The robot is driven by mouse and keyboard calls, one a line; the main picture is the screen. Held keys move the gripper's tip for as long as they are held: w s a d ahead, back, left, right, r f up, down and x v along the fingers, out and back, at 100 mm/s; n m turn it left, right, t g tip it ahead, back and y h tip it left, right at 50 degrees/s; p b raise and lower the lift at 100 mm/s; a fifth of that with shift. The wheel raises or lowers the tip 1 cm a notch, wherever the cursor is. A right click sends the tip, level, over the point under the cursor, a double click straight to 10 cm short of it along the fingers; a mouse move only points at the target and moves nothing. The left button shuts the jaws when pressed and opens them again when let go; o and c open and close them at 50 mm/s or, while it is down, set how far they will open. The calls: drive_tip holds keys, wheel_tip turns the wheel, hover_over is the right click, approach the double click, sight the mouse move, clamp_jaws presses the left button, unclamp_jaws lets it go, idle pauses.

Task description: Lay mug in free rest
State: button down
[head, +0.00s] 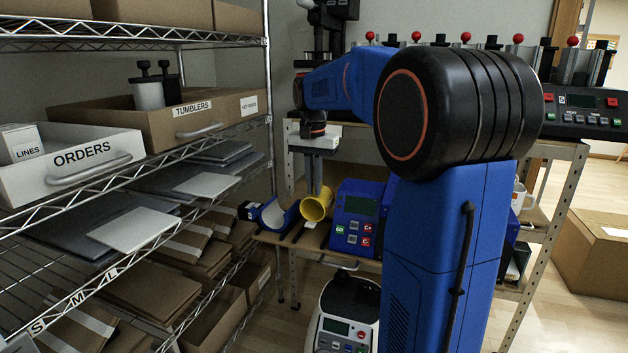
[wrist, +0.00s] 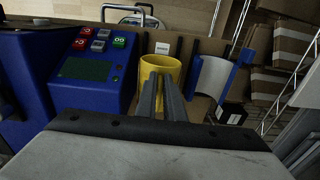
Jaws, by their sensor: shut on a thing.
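The yellow mug (head: 317,208) is at the lower shelf beside the blue press machine, with its round opening in sight. My gripper (head: 314,188) points down at it, fingers close together and shut on the mug. In the wrist view the mug (wrist: 148,66) shows at the fingertips (wrist: 161,82); the fingers cover part of it, and the exact grip point is hidden. A blue rest with a pale curved inside (head: 273,214) is left of the mug in the head view. This rest (wrist: 212,75) is right of the mug in the wrist view and looks empty.
The blue press (head: 357,216) with a screen and buttons stands close beside the mug. A wire rack with boxes (head: 160,115) fills the left side. A white machine (head: 346,312) stands below. A row of red and black knobbed presses lines the bench at the back right.

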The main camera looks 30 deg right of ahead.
drive_tip(key=shift+f, duration=0.1)
drive_tip(key=shift+f, duration=2.65)
drive_tip(key=c, duration=1.8)
unclamp_jaws()
drive_tip(key=shift+o, duration=0.7)
drive_tip(key=o, duration=1.3)
